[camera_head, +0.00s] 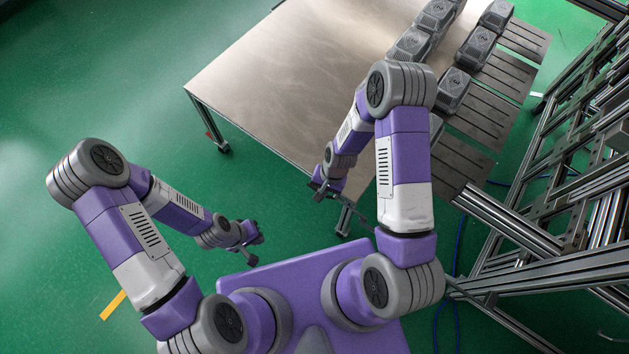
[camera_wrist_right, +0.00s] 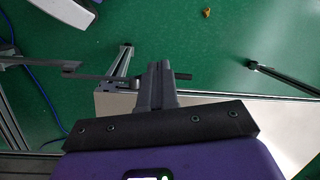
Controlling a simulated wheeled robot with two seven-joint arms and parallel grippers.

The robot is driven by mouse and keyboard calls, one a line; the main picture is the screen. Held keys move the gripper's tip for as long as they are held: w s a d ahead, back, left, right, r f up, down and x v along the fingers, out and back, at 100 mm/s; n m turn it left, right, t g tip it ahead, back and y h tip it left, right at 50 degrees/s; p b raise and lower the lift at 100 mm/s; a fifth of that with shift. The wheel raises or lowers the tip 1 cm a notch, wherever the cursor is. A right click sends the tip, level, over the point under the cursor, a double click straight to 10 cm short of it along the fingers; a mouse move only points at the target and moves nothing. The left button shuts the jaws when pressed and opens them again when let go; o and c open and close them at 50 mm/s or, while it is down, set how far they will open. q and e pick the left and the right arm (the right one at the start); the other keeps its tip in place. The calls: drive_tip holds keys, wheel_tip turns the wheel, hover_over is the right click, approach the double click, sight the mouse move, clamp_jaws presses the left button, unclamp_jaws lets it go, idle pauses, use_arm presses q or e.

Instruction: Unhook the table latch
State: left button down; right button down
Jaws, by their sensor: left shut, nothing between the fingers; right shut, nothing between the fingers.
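The table (camera_head: 285,75) has a broad beige top, and its near corner is partly behind my right arm. A thin grey bar, which looks like the latch (camera_head: 352,207), reaches out from that corner. In the right wrist view, the latch bar (camera_wrist_right: 98,77) runs leftward from beside my fingers to another bar; whether the two are hooked is unclear. My right gripper (camera_head: 322,189) is at the table's near edge; in its wrist view the fingers (camera_wrist_right: 160,70) are shut and empty, close to the bar's right end. My left gripper (camera_head: 251,258) is shut and empty over the floor, away from the table.
Several grey ribbed blocks (camera_head: 455,88) stand at the table's right side, by dark slatted plates (camera_head: 487,110). A metal frame (camera_head: 590,130) fills the right, with rails reaching toward my right side. A blue cable (camera_head: 459,245) lies beside it.

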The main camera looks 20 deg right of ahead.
drive_tip(key=w+d+r+m+h, duration=0.1)
drive_tip(key=w+r+m, duration=0.3)
drive_tip(key=w, duration=0.5)
wheel_tip(320, 180, up, 2)
drive_tip(key=shift+d+r+g, duration=0.1)
drive_tip(key=shift+d+g, duration=0.2)
drive_tip(key=shift+g, duration=0.1)
drive_tip(key=shift+s, duration=0.1)
wheel_tip(320, 180, down, 14)
drive_tip(key=s+a+b, duration=0.1)
drive_tip(key=a+b, duration=0.1)
drive_tip(key=b, duration=0.2)
drive_tip(key=shift+s, duration=0.3)
drive_tip(key=shift+s+a, duration=0.1)
